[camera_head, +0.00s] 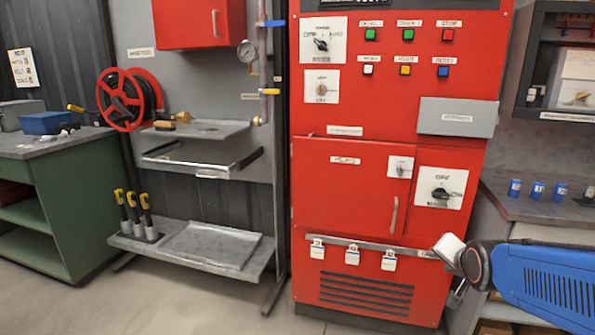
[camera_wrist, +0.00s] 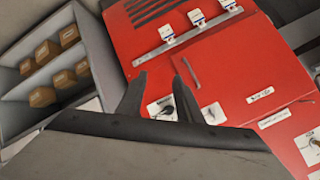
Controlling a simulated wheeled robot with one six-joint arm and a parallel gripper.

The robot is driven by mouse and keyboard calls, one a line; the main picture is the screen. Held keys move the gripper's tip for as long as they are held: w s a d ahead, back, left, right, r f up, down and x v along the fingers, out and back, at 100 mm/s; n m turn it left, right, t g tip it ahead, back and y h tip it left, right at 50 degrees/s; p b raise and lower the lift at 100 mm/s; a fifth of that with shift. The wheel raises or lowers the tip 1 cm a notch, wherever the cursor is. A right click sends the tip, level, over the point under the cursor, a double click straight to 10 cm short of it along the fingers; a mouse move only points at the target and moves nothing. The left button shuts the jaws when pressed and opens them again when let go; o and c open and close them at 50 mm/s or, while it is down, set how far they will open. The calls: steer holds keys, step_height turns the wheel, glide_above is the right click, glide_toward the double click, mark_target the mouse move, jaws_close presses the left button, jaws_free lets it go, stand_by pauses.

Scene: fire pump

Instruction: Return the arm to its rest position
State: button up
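My arm (camera_head: 550,285) reaches in from the right edge in the head view, its blue link in front of the lower right of the red pump cabinet (camera_head: 350,210). The gripper fingers cannot be made out clearly there. In the wrist view my gripper (camera_wrist: 158,78) shows two dark fingers spread apart with nothing between them. Beyond the fingers is the red cabinet (camera_wrist: 225,65), seen turned over, with its door handle (camera_wrist: 190,72) and a white-plated rotary switch behind the fingertips. I see no contact with the cabinet.
Right of the cabinet is a grey counter (camera_head: 535,208) with several blue cylinders. A shelf with several brown boxes (camera_wrist: 45,70) shows in the wrist view. At left stand a metal rack (camera_head: 200,235), a red hose reel (camera_head: 125,98) and a green workbench (camera_head: 80,185). Open floor lies at front left.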

steer(key=s+a+f+n+g+y, duration=0.1)
steer(key=s+a+n+g, duration=0.2)
steer(key=s, duration=0.8)
steer(key=s+a+n+g, duration=0.2)
steer(key=s+a+n, duration=0.2)
steer(key=s, duration=0.6)
steer(key=n, duration=0.2)
steer(key=shift+s+a+f+n+g+y, duration=0.3)
steer(key=shift+s+f+n+g+y, duration=0.05)
steer(key=shift+s+n+g+y, duration=0.05)
